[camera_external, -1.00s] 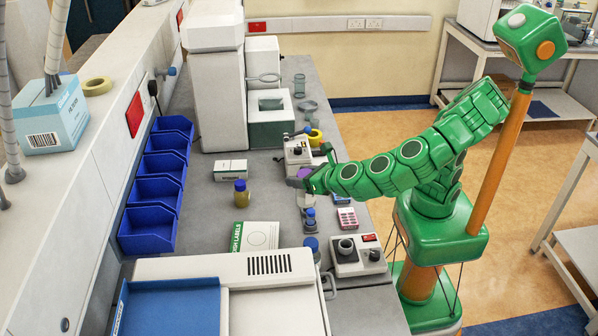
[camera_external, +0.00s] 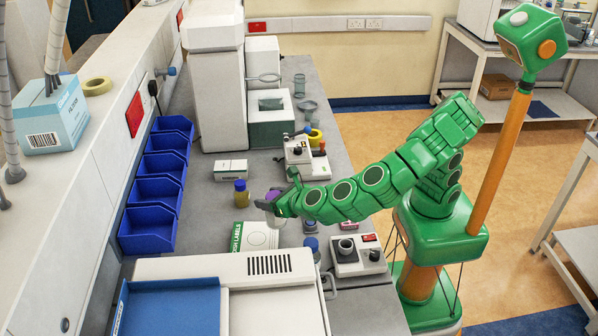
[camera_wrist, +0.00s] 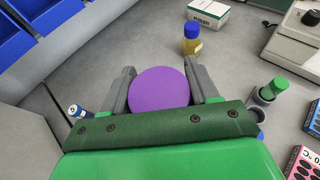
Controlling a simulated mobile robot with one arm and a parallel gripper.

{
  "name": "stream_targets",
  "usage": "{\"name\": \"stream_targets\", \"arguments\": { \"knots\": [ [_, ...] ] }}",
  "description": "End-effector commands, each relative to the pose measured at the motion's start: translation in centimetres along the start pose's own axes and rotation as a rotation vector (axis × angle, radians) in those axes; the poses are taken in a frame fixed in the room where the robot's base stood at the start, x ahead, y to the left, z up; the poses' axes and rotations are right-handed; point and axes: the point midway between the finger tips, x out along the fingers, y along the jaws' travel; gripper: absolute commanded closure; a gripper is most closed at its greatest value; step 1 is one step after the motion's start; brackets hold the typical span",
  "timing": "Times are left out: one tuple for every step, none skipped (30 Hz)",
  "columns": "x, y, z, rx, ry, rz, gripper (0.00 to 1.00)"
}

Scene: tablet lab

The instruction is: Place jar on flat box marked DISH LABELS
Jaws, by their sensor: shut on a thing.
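My gripper (camera_external: 270,207) is shut on the jar, which has a round purple lid (camera_wrist: 160,88). In the wrist view the lid sits between the two grey fingers; the jar's body is hidden below it. In the external view the purple lid (camera_external: 273,195) shows just behind my gripper. The flat white box marked DISH LABELS (camera_external: 252,238), with a green strip, lies on the bench just below my gripper in the picture. My gripper overlaps its far right part. I cannot tell whether the jar touches the box.
A yellow bottle (camera_external: 241,193) stands close to the upper left of my gripper, with a white carton (camera_external: 231,169) behind it. Blue bins (camera_external: 148,229) line the left wall. A white machine (camera_external: 230,272) stands in front of the flat box. A knobbed device (camera_external: 358,256) is at right.

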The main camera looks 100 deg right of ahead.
Motion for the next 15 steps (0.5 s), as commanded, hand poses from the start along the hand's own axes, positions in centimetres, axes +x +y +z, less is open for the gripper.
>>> {"name": "stream_targets", "arguments": {
  "knots": [
    [0.5,0.4,-0.4,-0.001,0.0,-0.001,0.94],
    [0.7,0.6,-0.7,-0.001,-0.001,-0.001,0.94],
    [1.1,0.9,-1.0,-0.001,0.0,-0.001,0.94],
    [1.3,1.1,-1.2,-0.002,-0.001,-0.001,0.94],
    [1.6,1.4,-1.5,-0.003,-0.001,-0.001,0.94],
    [1.9,1.7,-1.8,-0.003,-0.001,0.0,0.94],
    [2.1,1.9,-2.0,-0.002,-0.001,0.0,0.94],
    [2.3,2.1,-2.2,-0.002,-0.001,0.001,0.94],
    [2.5,2.4,-2.5,0.0,-0.001,0.002,0.94],
    [2.7,2.5,-2.6,0.0,-0.001,0.002,0.94],
    [2.9,2.7,-2.7,0.001,-0.001,0.002,0.94],
    [3.0,2.8,-2.8,0.001,-0.001,0.002,0.94],
    [3.1,2.9,-2.9,0.001,-0.001,0.002,0.94],
    [3.2,3.0,-3.0,0.001,-0.001,0.001,0.94],
    [3.3,3.0,-3.1,0.001,-0.001,0.001,0.94]
  ]
}}
